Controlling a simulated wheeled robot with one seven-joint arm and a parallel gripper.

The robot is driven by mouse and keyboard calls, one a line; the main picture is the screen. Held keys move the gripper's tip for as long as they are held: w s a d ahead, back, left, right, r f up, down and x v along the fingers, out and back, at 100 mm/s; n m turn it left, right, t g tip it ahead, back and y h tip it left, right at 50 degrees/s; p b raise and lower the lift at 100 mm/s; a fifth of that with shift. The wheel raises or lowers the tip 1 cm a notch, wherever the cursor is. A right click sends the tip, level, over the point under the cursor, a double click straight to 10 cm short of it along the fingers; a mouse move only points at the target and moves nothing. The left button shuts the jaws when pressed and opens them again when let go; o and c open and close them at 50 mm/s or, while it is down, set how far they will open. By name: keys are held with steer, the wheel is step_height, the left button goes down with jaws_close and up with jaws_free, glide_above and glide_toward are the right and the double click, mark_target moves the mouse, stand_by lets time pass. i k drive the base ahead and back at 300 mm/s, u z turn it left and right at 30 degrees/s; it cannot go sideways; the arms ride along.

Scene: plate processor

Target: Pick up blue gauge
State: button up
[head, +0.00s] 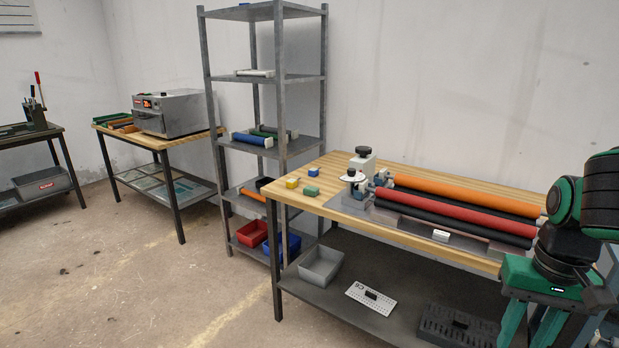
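A small blue block (313,171), which looks like the blue gauge, lies on the wooden top of the right workbench, near its left end. A yellow block (292,182) and a green block (311,190) lie close to it on the same top. My green gripper (529,334) hangs at the lower right, in front of the bench's right end and far from the blue block. Its two fingers point down and stand apart, with nothing seen between them. The fingertips are partly cut off by the lower edge.
A roller machine (460,205) with orange, red and black rollers fills much of the bench top (345,222), right of the blocks. A tall metal shelf (284,70) stands behind the left end. A grey bin (321,266) sits on the bench's lower shelf. Floor is clear at left.

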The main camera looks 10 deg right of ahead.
mark_target(312, 172)
steer(key=u, duration=0.3)
steer(key=i, duration=0.55)
steer(key=u, duration=0.65)
steer(key=i, duration=1.2)
steer(key=z, duration=0.55)
steer(key=i, duration=1.05)
steer(key=z, duration=0.7)
